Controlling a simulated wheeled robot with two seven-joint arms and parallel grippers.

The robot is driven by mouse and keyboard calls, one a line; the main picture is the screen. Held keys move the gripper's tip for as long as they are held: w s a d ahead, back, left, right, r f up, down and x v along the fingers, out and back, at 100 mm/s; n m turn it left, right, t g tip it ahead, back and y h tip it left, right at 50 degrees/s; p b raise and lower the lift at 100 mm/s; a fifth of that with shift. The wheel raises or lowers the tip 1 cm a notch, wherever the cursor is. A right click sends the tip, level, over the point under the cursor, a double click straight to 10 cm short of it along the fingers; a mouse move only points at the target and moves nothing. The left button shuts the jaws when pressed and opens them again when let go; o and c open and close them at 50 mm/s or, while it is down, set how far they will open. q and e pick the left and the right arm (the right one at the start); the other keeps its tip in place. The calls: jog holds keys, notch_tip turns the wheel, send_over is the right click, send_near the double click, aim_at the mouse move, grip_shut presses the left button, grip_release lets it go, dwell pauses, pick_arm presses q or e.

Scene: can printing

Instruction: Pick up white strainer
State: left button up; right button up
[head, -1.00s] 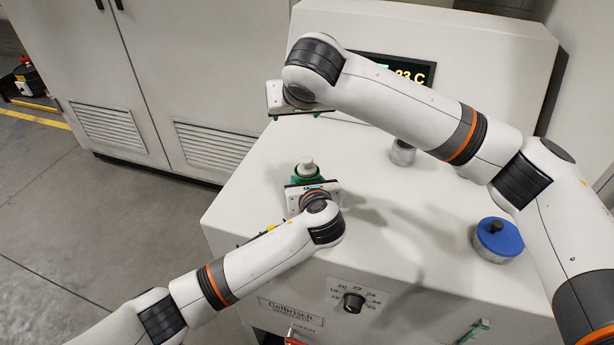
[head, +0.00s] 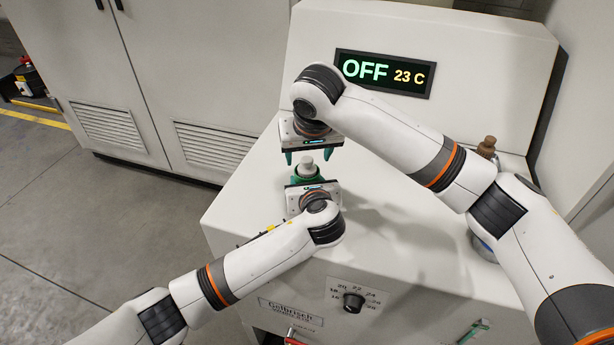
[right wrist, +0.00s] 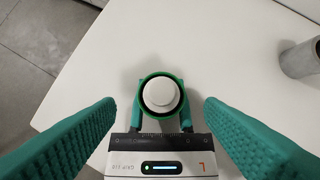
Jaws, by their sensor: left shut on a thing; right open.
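The white strainer (head: 307,162) shows as a small white round piece on top of a green container (right wrist: 148,80); the right wrist view shows it from above, a white knob (right wrist: 161,92) inside a dark ring. My left gripper (head: 308,184) is shut on the green container, on the near side of it. My right gripper (head: 309,156) is open, its green fingers pointing down above the strainer. In the right wrist view its fingers (right wrist: 160,104) stand apart on both sides of the strainer, not touching it. The container's lower part is hidden.
The white machine top (head: 385,225) is mostly clear. A display (head: 384,74) reads OFF and 23 C. A grey cylinder (right wrist: 300,58) stands to the right in the right wrist view. A brown-topped item (head: 487,145) shows behind my right arm. A dial (head: 354,302) is on the front.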

aim_at(308, 161)
jog(key=x, duration=0.4)
jog(key=shift+w+d, duration=0.1)
jog(key=shift+w, duration=0.05)
jog(key=c, duration=1.4)
